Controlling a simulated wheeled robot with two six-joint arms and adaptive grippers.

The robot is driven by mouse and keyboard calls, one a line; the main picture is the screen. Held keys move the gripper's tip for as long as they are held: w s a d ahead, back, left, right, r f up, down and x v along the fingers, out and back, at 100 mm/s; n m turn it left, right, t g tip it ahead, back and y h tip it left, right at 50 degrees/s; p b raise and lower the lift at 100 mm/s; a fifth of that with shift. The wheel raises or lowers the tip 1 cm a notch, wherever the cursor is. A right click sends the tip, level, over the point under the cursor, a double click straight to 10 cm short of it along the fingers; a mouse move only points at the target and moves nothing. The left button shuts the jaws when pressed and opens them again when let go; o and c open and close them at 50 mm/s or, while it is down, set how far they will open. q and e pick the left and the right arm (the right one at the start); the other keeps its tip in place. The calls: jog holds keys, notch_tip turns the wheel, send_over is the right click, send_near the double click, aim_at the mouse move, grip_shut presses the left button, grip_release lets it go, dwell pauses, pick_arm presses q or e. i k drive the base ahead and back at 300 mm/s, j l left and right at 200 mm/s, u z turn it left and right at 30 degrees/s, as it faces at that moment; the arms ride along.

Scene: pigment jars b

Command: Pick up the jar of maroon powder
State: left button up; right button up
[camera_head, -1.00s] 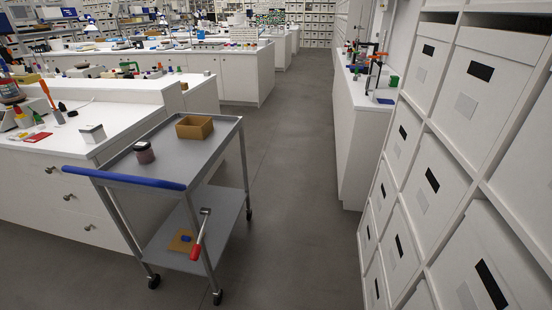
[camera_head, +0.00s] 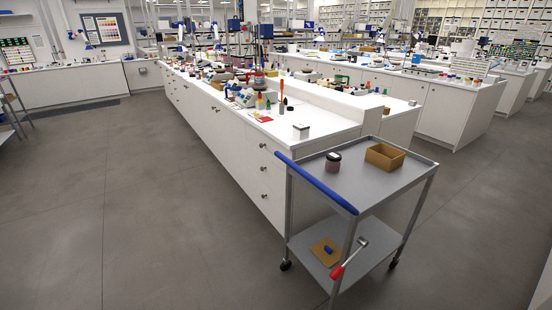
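A small jar (camera_head: 333,162) with a dark lid and maroon-looking contents stands upright on the top shelf of a grey cart (camera_head: 340,190). It is near the cart's left side, beside an open brown box (camera_head: 385,157). Neither of my grippers shows in the view.
The cart has a blue handle (camera_head: 316,183) on its left side. Its lower shelf holds a hammer-like tool with a red handle (camera_head: 338,271) and a brown board with a blue item (camera_head: 326,252). A long white workbench (camera_head: 235,140) stands behind it. Grey floor (camera_head: 130,210) is open at left.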

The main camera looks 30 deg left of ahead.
aim_at(333, 160)
jog(key=u, duration=0.35)
jog(key=i+j+z, duration=0.1)
jog(key=z, duration=0.65)
jog(key=i+j+z, duration=0.3)
jog(key=j, duration=0.15)
jog(key=i+j+z, duration=0.1)
jog(key=j+z, duration=0.2)
jog(key=j, duration=0.2)
jog(key=i+j+z, duration=0.1)
jog(key=j+z, duration=0.15)
jog(key=j, duration=0.3)
jog(key=j+z, duration=0.3)
jog(key=j, duration=0.25)
